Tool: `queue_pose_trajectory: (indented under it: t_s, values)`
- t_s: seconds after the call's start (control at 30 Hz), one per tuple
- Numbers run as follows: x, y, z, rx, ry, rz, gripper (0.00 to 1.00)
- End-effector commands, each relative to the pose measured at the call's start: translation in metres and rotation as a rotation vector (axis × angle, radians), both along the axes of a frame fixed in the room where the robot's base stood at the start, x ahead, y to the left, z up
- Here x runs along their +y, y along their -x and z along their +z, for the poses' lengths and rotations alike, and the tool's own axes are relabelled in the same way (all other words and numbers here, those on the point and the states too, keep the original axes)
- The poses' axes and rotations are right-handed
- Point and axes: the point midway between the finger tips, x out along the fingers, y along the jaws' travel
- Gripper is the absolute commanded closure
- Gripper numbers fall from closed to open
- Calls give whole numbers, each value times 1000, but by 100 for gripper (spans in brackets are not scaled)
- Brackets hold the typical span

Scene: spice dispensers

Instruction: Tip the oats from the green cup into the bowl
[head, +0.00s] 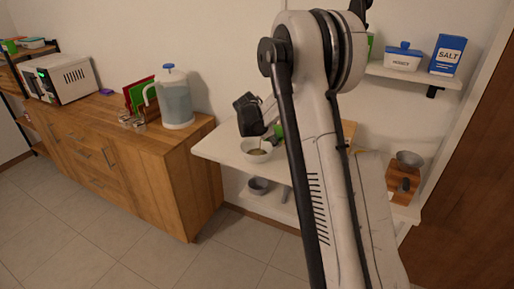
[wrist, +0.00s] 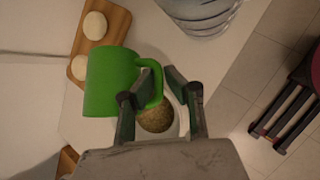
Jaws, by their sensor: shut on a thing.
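The green cup (wrist: 108,82) is held by its handle between the fingers of my gripper (wrist: 158,92) in the wrist view. In the head view only a small green part of the cup (head: 278,131) shows beside my arm. The white bowl (head: 256,157) stands on the white counter below my gripper (head: 262,132). Brownish grains, likely oats (wrist: 157,119), show in the bowl (wrist: 183,122), partly hidden behind the fingers in the wrist view. A thin brownish streak hangs just above the bowl in the head view. The cup's inside is hidden.
A wooden board (wrist: 103,32) with pale round pieces lies close to the cup. A wooden cabinet with a water jug (head: 175,100) stands left of the counter (head: 215,148). A shelf (head: 415,76) holds a salt box (head: 447,56). A grey bowl (head: 258,186) sits on the lower shelf.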

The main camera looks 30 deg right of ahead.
Motion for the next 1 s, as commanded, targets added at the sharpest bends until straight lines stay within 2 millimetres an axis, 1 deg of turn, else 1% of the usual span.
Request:
queue_pose_trajectory:
  t_s: [0.5, 1.0]
  values:
    - [8, -3, 2, 10, 57, -2, 100]
    - [12, -4, 4, 19, 111, -4, 100]
